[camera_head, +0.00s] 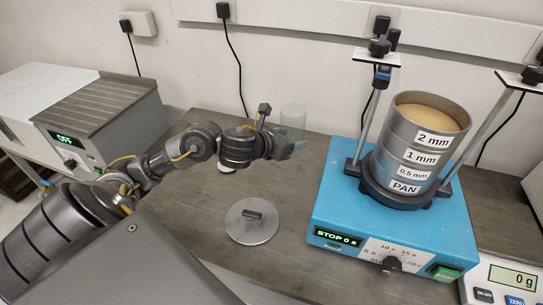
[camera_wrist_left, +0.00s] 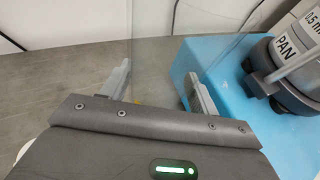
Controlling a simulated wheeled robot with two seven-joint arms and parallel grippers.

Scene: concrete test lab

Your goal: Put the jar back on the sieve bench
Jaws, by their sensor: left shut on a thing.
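The clear glass jar (camera_head: 293,116) is upright in my left gripper (camera_head: 290,147), over the back middle of the sieve bench (camera_head: 200,215). The left fingers are shut on the lower part of the jar. In the left wrist view the left gripper's fingers (camera_wrist_left: 158,92) stand either side of the see-through jar (camera_wrist_left: 155,62). I cannot tell whether the jar's base touches the bench; the gripper hides it. My right gripper is not in view.
A blue shaker (camera_head: 345,215) with a sieve stack (camera_head: 420,150) holding tan material stands right of the jar. A round metal lid (camera_head: 250,232) lies on the bench in front. A scale (camera_head: 500,285) is at lower right. A grey-topped unit (camera_head: 100,110) stands left.

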